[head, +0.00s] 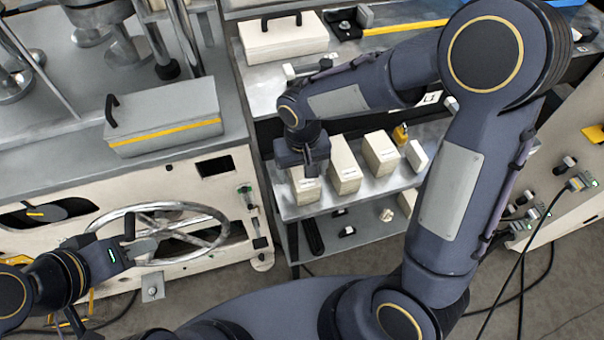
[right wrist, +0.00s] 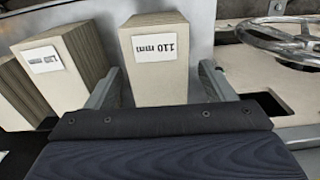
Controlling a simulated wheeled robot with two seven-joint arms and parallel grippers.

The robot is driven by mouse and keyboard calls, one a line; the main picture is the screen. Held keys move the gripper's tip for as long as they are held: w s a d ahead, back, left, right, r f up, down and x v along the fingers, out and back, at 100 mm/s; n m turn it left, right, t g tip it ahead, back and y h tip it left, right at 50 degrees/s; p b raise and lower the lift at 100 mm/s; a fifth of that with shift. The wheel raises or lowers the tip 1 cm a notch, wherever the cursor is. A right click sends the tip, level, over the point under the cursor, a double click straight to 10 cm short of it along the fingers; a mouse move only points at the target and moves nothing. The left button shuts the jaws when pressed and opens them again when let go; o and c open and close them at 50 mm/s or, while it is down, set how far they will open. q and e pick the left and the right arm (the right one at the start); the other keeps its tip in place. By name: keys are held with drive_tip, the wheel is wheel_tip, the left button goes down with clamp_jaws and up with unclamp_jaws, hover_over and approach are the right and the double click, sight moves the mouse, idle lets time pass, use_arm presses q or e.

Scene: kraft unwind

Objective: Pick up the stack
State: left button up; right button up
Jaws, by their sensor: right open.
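Several cream block-like stacks stand in a row on a grey shelf (head: 300,211). The leftmost stack (head: 307,193) is under my right gripper (head: 306,168), which partly hides it. In the right wrist view this stack (right wrist: 160,75) has a white label reading 110 mm. The open fingers are on either side of it, with a visible gap at the right finger; contact at the left finger is unclear. The middle stack (head: 345,168) and another stack (head: 381,157) are beside it. My left gripper (head: 128,240) is by the handwheel; its jaw opening is unclear.
The metal handwheel (head: 160,232) is on the cream machine front at left. A grey box (head: 163,125) with a yellow stripe sits above it. A white case (head: 284,37) lies on the upper shelf, above my right forearm. A smaller white block (head: 417,156) stands right of the stacks.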

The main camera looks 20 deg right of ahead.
drive_tip(key=shift+f, duration=0.7)
drive_tip(key=c, duration=1.1)
